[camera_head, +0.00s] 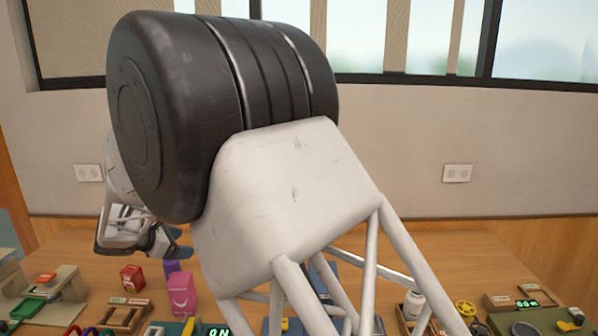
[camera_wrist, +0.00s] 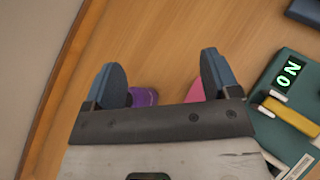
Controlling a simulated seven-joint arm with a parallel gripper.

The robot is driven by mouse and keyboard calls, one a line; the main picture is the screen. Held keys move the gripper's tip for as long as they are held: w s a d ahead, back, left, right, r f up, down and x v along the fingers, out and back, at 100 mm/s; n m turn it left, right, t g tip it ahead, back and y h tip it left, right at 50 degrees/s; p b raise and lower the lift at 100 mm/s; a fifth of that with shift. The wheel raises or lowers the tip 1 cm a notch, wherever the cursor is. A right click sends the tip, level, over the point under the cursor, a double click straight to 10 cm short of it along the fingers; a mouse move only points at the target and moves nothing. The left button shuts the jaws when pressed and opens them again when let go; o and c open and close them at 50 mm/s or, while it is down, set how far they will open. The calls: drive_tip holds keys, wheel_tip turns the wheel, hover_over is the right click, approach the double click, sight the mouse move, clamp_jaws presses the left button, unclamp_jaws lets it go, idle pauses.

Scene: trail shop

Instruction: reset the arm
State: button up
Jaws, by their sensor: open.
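My gripper (camera_head: 178,244) hangs at the left in the head view, above the back part of the wooden table (camera_head: 75,250). In the wrist view, its two blue-grey fingers (camera_wrist: 160,72) stand wide apart with only bare table between their tips. The jaws are open and hold nothing. A purple object (camera_wrist: 145,97) and a pink object (camera_wrist: 195,92) show partly behind the gripper's dark front edge. In the head view, the purple object (camera_head: 171,268) and the pink pouch (camera_head: 181,293) stand below the gripper. My arm hides the middle of the table.
A red box (camera_head: 132,277), a wooden rack (camera_head: 125,316) and a beige fixture (camera_head: 62,287) are at left. A green device with a lit display (camera_wrist: 290,72) lies right of the fingers. A white jar (camera_head: 413,305) and yellow wheel (camera_head: 466,308) are at right. A wall (camera_head: 520,150) stands behind.

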drive_tip(key=s+d+r+m+g+y, duration=0.1)
drive_tip(key=s+d+r+m, duration=0.35)
drive_tip(key=d, duration=0.65)
drive_tip(key=s+d+r+m+g+y, duration=0.15)
drive_tip(key=s+d+r+m, duration=0.35)
drive_tip(key=d, duration=0.7)
drive_tip(key=s+d+r+m+g+y, duration=0.1)
drive_tip(key=s+d+r+m+g, duration=0.15)
drive_tip(key=d+r, duration=0.65)
drive_tip(key=s+d+m+t+y, duration=0.15)
drive_tip(key=s+d+m, duration=0.45)
drive_tip(key=s+d, duration=0.65)
drive_tip(key=s+d+m+t+y, duration=0.1)
drive_tip(key=s+d+m+y, duration=0.4)
drive_tip(key=s, duration=1.2)
wheel_tip(320, 180, down, 10)
drive_tip(key=w+d+m+g+h, duration=0.1)
drive_tip(key=d+m+g+h, duration=0.1)
drive_tip(key=g, duration=0.1)
drive_tip(key=shift+w+d+f, duration=0.15)
drive_tip(key=shift+w+d, duration=0.1)
drive_tip(key=shift+w, duration=0.05)
